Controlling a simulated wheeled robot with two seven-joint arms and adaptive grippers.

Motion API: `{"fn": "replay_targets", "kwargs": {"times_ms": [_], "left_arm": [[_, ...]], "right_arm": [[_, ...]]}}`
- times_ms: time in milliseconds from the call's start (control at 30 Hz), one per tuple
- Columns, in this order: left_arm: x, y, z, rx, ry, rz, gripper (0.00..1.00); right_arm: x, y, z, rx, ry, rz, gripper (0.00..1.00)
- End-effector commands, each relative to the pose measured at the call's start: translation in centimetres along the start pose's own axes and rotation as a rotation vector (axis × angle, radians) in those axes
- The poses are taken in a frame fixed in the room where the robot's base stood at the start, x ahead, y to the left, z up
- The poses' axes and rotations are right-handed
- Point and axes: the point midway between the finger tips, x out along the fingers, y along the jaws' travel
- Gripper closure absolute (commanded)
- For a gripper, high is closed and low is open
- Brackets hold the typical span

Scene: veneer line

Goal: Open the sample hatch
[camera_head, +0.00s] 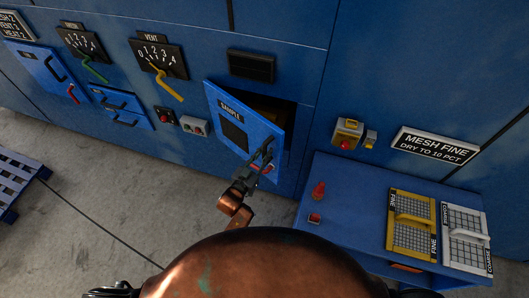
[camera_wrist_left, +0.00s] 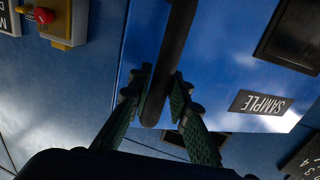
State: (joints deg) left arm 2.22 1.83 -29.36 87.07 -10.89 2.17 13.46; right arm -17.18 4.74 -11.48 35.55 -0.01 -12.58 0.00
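The sample hatch (camera_head: 222,97) is a blue door labelled SAMPLE with a dark window, in the middle of the blue machine front in the head view. It stands partly open, its right side swung out from the frame, and a dark opening (camera_head: 284,109) shows behind it. My left gripper (camera_head: 262,160) is at the door's right side. The SAMPLE label (camera_wrist_left: 261,103) also shows there. My right gripper is not in view.
A yellow-grey switch box with a red button (camera_head: 347,134) is right of the opening. A blue bench (camera_head: 345,190) holds a yellow mesh screen (camera_head: 411,235) and a white one (camera_head: 465,240). Dials, levers and another hatch (camera_head: 50,70) are left.

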Motion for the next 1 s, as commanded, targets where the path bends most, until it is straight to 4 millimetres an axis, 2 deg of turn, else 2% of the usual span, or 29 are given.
{"fn": "replay_targets", "kwargs": {"times_ms": [233,767,1000], "left_arm": [[0.0,0.0,0.0,0.000,0.000,0.000,1.00],[-0.1,0.0,0.0,0.001,-0.001,0.002,1.00],[-1.6,-0.9,0.0,0.003,-0.003,0.026,1.00]], "right_arm": [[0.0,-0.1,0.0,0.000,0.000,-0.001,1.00],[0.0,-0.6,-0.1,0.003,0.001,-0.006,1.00],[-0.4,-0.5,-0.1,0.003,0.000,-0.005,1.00]]}}
